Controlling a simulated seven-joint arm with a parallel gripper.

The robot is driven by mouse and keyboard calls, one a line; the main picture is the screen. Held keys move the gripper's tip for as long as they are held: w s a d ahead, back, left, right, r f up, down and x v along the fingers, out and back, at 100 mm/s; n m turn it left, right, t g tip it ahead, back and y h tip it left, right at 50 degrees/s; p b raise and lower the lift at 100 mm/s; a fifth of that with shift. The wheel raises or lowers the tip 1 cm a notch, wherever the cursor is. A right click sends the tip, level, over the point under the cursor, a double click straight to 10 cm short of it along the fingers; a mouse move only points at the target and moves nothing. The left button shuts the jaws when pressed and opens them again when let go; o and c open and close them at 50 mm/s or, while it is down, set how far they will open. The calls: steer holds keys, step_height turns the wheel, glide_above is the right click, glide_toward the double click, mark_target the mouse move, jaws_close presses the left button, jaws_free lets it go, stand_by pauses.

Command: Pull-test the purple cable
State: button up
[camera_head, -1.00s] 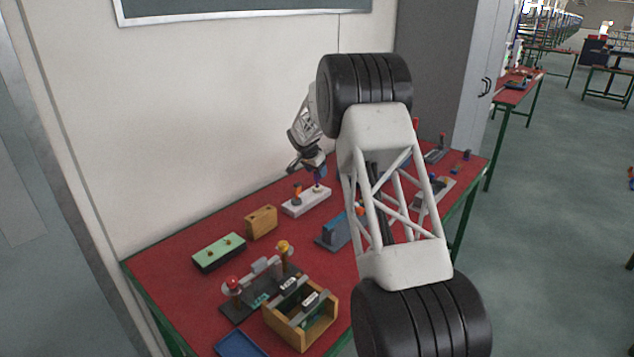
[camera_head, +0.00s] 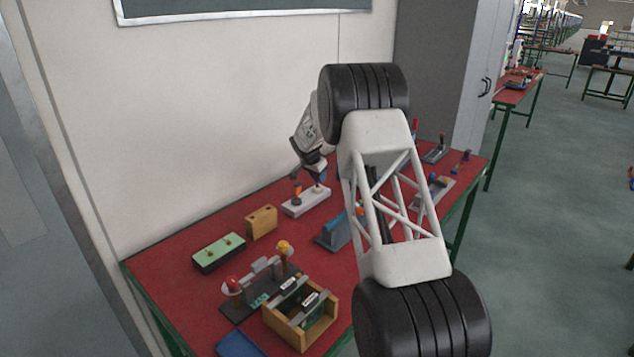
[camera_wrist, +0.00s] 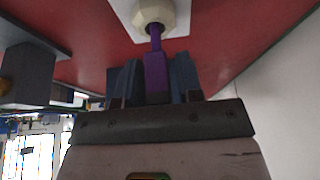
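The purple cable (camera_wrist: 155,68) stands between the two blue fingers of my gripper (camera_wrist: 156,78) in the wrist view. Its thin upper part meets a pale rounded fitting (camera_wrist: 154,14) on a white base. The fingers lie close on both sides of it; I cannot tell whether they touch it. In the head view my gripper (camera_head: 308,177) is just above the white block (camera_head: 304,203) at the back of the red table. An orange plug (camera_head: 297,191) stands on that block. The purple piece (camera_head: 318,188) at its right end is small and partly hidden by the gripper.
My arm hides the table's middle right. A wooden block (camera_head: 261,222), a green-topped box (camera_head: 219,252), a blue fixture (camera_head: 333,234) and a wooden box with modules (camera_head: 326,334) stand nearby. The wall (camera_head: 220,130) is close behind. Bare red table (camera_head: 180,290) lies at left.

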jaws_close()
steer(key=shift+r, duration=0.25)
stand_by(1.2)
steer(key=shift+f, duration=0.15)
stand_by(0.4)
steer(key=shift+o, duration=1.7)
jaws_free()
steer(key=shift+f, duration=0.1)
steer(key=shift+r, duration=3.45)
steer(key=shift+r, duration=0.1)
